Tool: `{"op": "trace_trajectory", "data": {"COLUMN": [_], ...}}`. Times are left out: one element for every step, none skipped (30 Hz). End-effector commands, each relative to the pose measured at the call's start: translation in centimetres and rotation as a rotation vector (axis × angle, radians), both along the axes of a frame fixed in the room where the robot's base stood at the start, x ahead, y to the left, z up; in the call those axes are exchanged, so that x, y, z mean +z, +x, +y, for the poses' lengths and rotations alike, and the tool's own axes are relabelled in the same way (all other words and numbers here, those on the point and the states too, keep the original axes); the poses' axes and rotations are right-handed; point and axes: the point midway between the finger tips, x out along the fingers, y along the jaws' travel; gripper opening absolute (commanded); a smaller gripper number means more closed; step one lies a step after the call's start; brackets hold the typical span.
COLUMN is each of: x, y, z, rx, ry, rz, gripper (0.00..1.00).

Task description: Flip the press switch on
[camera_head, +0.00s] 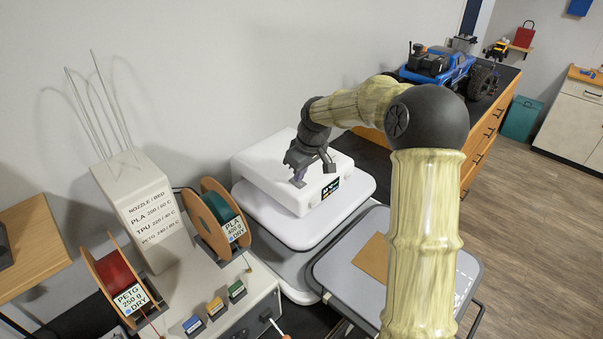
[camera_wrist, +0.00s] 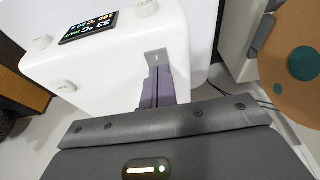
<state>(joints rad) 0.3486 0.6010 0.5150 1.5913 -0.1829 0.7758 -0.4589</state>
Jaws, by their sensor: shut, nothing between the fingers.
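The white press (camera_head: 262,172) stands by the wall, with a rounded top housing over a wide base. Its small lit display (camera_head: 331,187) is on the front face. In the wrist view the display (camera_wrist: 88,27) reads 33 °C, and round white knobs (camera_wrist: 65,87) show around it. I cannot tell which part is the press switch. My gripper (camera_head: 299,183) is shut and empty, pointing down over the press's top. In the wrist view its fingers (camera_wrist: 158,90) are together against the white housing; whether they touch it I cannot tell.
A filament station (camera_head: 165,215) with spools (camera_head: 115,271) stands left of the press. A grey-rimmed tray with a brown sheet (camera_head: 372,259) lies at front right, partly behind my arm. A blue crawler (camera_head: 440,66) sits on the counter behind.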

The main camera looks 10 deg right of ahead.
Motion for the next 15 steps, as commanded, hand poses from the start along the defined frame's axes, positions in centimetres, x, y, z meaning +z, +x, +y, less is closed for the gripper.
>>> {"op": "trace_trajectory", "data": {"x": [0.0,0.0,0.0,0.0,0.0,0.0,0.1,0.2,0.4,0.5,0.8,1.1,1.4,1.7,2.2], "y": [0.0,0.0,0.0,0.0,0.0,0.0,0.0,0.0,0.0,0.0,0.0,-0.1,-0.1,-0.1,-0.1], "z": [0.0,0.0,0.0,0.0,0.0,0.0,0.0,0.0,0.0,0.0,0.0,0.0,0.0,0.0,0.0], "rx": [0.000,0.000,0.000,0.000,0.000,0.000,0.000,0.000,0.000,0.000,0.000,0.000,0.000,0.001,0.001], "ry": [0.000,0.000,0.000,0.000,0.000,0.000,0.000,0.000,0.000,0.000,0.000,0.000,0.000,0.000,0.000], "rz": [0.000,0.000,0.000,0.000,0.000,0.000,0.000,0.000,0.000,0.000,0.000,0.000,0.000,-0.001,-0.001], "gripper": [0.00,0.00,0.00,0.00,0.00,0.00,0.00,0.00,0.00,0.00,0.00,0.00,0.00,0.00,0.00]}}
